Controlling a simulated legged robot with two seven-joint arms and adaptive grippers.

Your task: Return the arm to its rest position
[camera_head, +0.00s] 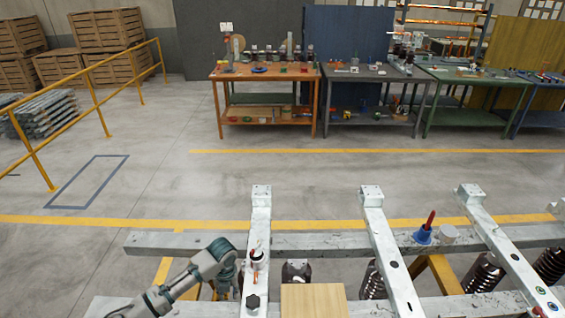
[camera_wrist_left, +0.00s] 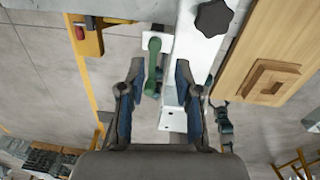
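My left arm (camera_head: 190,275) comes in from the lower left in the head view and bends down beside the leftmost white crossbeam (camera_head: 259,215). Its gripper end is partly hidden and small there. In the left wrist view my left gripper (camera_wrist_left: 156,80) has its two dark, blue-padded fingers spread apart. A green, wrench-like part (camera_wrist_left: 153,65) shows between and beyond the fingers, next to a white beam (camera_wrist_left: 205,40). It touches neither finger as far as I can see. My right arm and gripper are not in view.
A wooden board (camera_head: 313,300) and a black knob (camera_head: 253,301) are close to the left arm. A blue holder with a red-handled tool (camera_head: 423,235) stands on the long rail, with dark ribbed insulators below. Workbenches (camera_head: 265,75) stand far back; the floor between is clear.

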